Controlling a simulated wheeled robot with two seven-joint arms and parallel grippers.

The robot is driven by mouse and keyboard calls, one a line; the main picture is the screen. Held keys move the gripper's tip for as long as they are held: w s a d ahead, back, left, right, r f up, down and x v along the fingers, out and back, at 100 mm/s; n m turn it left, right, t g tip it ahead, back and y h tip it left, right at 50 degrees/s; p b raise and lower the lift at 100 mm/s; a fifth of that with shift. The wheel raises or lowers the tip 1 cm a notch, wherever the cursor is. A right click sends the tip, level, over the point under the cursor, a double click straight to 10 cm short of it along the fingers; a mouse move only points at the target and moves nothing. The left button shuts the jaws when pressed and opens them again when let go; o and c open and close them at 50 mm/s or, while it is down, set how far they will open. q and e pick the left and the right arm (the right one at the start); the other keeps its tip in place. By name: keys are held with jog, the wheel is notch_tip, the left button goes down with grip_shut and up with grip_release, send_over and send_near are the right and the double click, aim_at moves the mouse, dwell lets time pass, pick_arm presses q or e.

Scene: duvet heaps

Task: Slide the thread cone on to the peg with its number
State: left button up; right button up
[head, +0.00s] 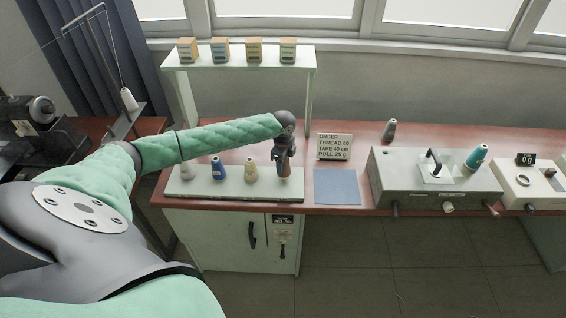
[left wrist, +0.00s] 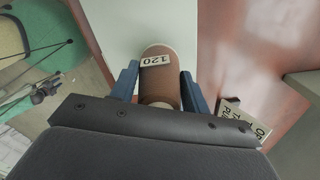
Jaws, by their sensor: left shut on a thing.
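My left gripper (head: 284,160) is shut on a brown thread cone (head: 284,171) over the right end of the long pale rack (head: 225,188). In the left wrist view the brown cone (left wrist: 160,88) sits between the blue fingers, with a label reading 120. I cannot tell whether it rests on a peg; its underside is hidden. A white cone (head: 186,171), a blue cone (head: 217,169) and a cream cone (head: 251,169) stand upright on the rack to its left. My right gripper is not in view.
An order sign (head: 335,147) reads thread 60, tape 40 cm, pull 25 g. A blue mat (head: 337,187) lies bare beside the rack. A shelf (head: 240,58) stands behind.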

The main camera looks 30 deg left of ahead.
pick_arm(q)
jog(key=shift+f+b, duration=0.35)
jog(key=shift+f, duration=1.05)
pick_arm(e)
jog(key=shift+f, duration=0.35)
pick_arm(q)
jog(key=o, duration=1.1)
jog(key=shift+o, duration=0.2)
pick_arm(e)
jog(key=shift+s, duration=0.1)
pick_arm(q)
jog(key=shift+r, duration=0.2)
jog(key=shift+r+b, duration=0.35)
notch_tip(320, 180, up, 6)
jog(key=b, duration=0.2)
jog(key=shift+f+b, duration=0.15)
jog(key=shift+b, duration=0.15)
jog(key=shift+r, duration=0.5)
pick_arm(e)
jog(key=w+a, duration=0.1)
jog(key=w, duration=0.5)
